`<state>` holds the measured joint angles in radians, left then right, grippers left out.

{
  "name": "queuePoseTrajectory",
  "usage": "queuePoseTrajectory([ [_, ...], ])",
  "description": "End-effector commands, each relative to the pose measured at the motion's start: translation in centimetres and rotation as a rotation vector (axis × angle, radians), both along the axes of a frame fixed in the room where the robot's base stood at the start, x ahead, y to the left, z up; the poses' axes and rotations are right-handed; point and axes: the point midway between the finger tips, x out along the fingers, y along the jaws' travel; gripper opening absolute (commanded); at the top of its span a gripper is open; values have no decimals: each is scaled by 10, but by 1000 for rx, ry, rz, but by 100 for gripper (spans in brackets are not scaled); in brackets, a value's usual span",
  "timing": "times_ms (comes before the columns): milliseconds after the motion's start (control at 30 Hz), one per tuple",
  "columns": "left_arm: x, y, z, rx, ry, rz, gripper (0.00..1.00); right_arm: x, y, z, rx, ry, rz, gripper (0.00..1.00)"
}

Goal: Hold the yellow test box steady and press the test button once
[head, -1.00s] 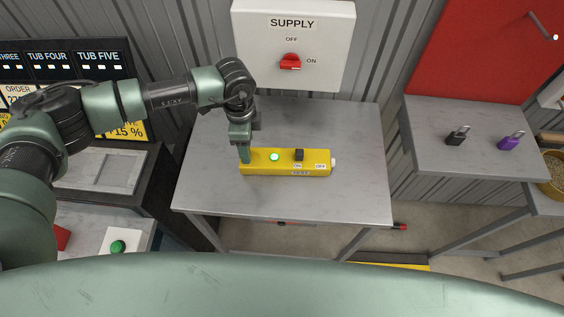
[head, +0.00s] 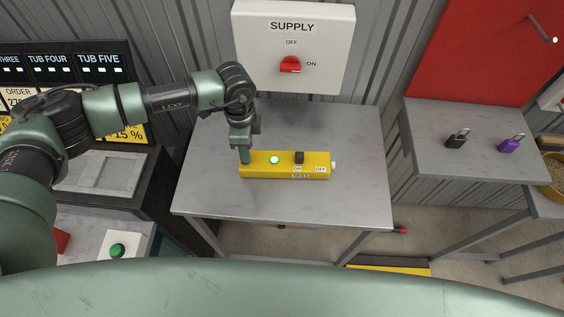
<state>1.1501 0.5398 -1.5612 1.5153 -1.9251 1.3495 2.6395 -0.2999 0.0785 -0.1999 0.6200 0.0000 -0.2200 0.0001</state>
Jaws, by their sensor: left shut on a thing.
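The yellow test box (head: 315,173) lies flat on the grey metal table (head: 225,199). A green light (head: 274,160) glows on its top. A black switch (head: 299,157) stands above the ON label, with an OFF label to its right. A small white knob (head: 334,165) sticks out of the box's right end; I cannot tell if it is the test button. My left gripper (head: 245,160) points down and is shut on the left end of the box. Its far finger is hidden. My right gripper is not in view.
A SUPPLY panel (head: 334,45) with a red rotary switch (head: 290,65) is on the wall behind the table. A side table at right holds a black padlock (head: 457,139) and a purple padlock (head: 511,144). The table is clear around the box.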

Motion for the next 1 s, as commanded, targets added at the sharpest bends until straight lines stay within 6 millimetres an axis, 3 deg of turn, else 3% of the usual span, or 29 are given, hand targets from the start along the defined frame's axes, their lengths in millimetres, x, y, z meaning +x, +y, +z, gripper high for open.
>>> queuePoseTrajectory([
  [100,1,-1,1,-3,-2,0,0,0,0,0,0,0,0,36],
  [233,0,0,0,0,0,0,0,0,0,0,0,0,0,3],
  [267,0,0,0,0,0,0,0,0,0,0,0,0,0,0],
  [1000,0,0,0,-1,0,0,0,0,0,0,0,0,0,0],
])
